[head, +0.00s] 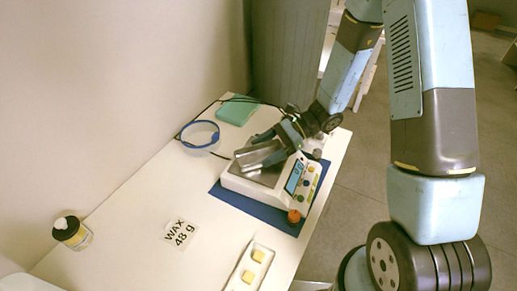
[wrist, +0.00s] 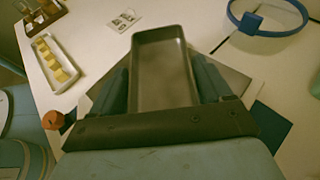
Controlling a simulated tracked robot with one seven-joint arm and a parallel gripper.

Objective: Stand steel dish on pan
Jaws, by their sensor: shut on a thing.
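The steel dish (wrist: 162,70) is a rectangular grey metal tray with a raised rim. In the wrist view it lies between the two fingers of my gripper (wrist: 163,90), which is shut on it. In the head view the steel dish (head: 260,156) is over the pan (head: 266,176) of a white scale (head: 247,186), slightly tilted. My gripper (head: 273,137) reaches it from the back right. I cannot tell whether the dish touches the pan. Most of the pan is hidden under the dish. The scale has a blue display and coloured buttons.
The scale stands on a blue mat (head: 254,211). A white tray of yellow wax cubes (head: 247,273), a "WAX 48 g" card (head: 181,235), a jar (head: 71,232), a blue ring (head: 200,134) and a green pad (head: 237,113) are around it. An orange knob (head: 294,216) sits at the mat's front.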

